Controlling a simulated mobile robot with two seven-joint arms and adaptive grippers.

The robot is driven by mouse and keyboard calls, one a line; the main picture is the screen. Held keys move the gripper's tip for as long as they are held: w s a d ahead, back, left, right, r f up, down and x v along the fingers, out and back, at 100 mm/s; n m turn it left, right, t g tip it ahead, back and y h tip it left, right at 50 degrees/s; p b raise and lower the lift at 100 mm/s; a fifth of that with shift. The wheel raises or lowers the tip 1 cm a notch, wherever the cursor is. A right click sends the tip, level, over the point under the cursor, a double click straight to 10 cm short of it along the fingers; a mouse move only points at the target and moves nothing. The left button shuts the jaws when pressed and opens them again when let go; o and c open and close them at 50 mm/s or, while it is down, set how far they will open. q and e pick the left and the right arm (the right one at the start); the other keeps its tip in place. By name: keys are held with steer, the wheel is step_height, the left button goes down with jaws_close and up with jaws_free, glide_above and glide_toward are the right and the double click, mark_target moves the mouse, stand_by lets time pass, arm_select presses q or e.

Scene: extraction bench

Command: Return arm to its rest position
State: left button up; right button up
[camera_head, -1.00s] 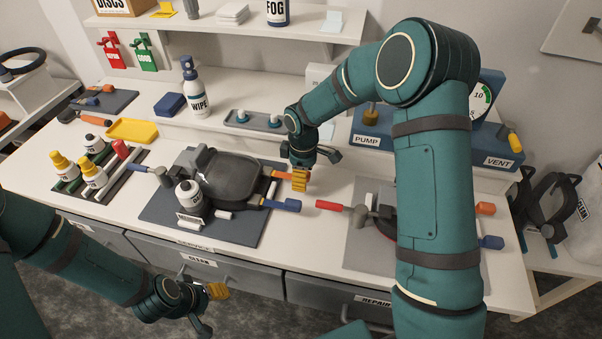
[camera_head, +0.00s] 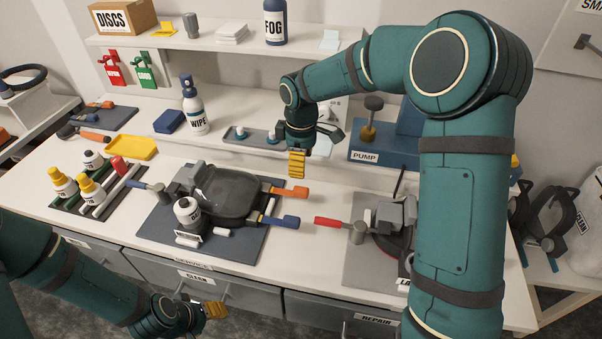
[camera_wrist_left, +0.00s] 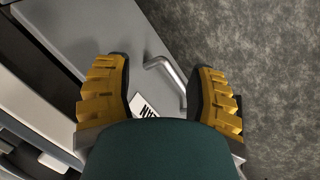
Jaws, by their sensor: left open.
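My left arm comes in at the lower left of the head view. Its gripper (camera_head: 207,312) is in front of the bench, low by the drawer fronts. In the left wrist view the two yellow-padded fingers (camera_wrist_left: 162,70) stand wide apart with nothing between them. A drawer front with a metal handle (camera_wrist_left: 165,80) shows beyond them. My right arm (camera_head: 460,190) reaches over the right half of the bench. Its gripper (camera_head: 302,150) hangs pointing down above the bench, behind the grey mask, apart from it. Its opening is not clear from this angle.
The grey mask (camera_head: 230,193) with orange and blue side parts lies on a dark mat (camera_head: 165,225). A white WIPE bottle (camera_head: 195,112), a yellow tray (camera_head: 130,147) and a bottle rack stand left. A blue PUMP unit (camera_head: 372,152) is partly behind my right arm. Drawers (camera_head: 215,287) line the front.

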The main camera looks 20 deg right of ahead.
steer(key=shift+r, duration=0.5)
